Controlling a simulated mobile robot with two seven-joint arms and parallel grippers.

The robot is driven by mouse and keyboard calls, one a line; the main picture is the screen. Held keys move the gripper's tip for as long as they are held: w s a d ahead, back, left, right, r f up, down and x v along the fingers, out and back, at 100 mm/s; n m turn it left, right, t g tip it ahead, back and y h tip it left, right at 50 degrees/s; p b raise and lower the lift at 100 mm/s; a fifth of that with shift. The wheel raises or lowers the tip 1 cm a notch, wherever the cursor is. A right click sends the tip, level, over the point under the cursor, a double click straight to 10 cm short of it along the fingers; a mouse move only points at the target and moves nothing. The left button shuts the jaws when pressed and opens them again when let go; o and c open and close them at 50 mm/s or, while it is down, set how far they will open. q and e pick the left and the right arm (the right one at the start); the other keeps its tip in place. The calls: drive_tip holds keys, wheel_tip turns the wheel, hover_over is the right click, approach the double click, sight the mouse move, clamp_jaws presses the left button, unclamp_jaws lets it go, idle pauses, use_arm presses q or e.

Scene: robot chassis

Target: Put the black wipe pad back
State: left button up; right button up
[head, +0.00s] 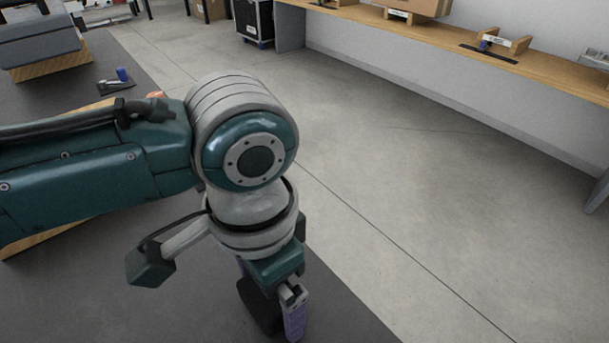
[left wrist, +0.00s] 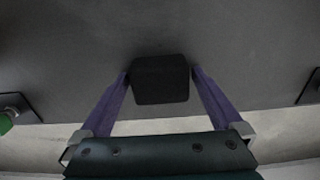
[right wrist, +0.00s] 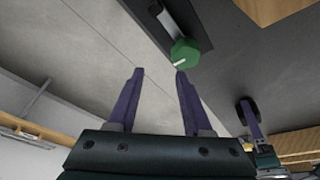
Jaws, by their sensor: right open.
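The black wipe pad (left wrist: 161,80) is a dark block between the purple fingers of my left gripper (left wrist: 160,72) in the left wrist view. Both fingertips are against its sides, so the gripper looks shut on it. In the head view my left gripper (head: 275,312) points down at the bottom, with the dark pad (head: 257,308) partly behind a finger. The pad's dark end (right wrist: 244,110) also shows at right in the right wrist view. My right gripper (right wrist: 160,72) is open and empty in the right wrist view. The head view does not show it.
A green knob (right wrist: 185,53) on a black strip is close beyond my right fingertips. The dark grey table (head: 340,310) has its edge right of my left gripper. A small black holder with a blue part (head: 121,76) lies at upper left. A wooden bench (head: 440,37) stands across open floor.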

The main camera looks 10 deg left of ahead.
use_arm(q)
wheel_tip(320, 180, up, 12)
drive_tip(key=p, duration=0.4)
drive_tip(key=s+d+f+n+t+h, duration=0.1)
drive_tip(key=s+d+h, duration=0.2)
drive_tip(key=s+d, duration=0.15)
drive_tip(key=s+a+n+t+y, duration=0.2)
drive_tip(key=s+a+n, duration=0.2)
drive_tip(key=a, duration=1)
drive_tip(key=s, duration=0.3)
drive_tip(key=shift+s+f+n+t+y, duration=0.3)
drive_tip(key=shift+s+f+y, duration=0.05)
drive_tip(key=shift+f+y, duration=0.05)
use_arm(e)
wheel_tip(320, 180, up, 4)
drive_tip(key=shift+f, duration=0.1)
use_arm(q)
drive_tip(key=shift+w+d, duration=0.1)
drive_tip(key=shift+d, duration=0.05)
use_arm(e)
drive_tip(key=shift+d, duration=0.1)
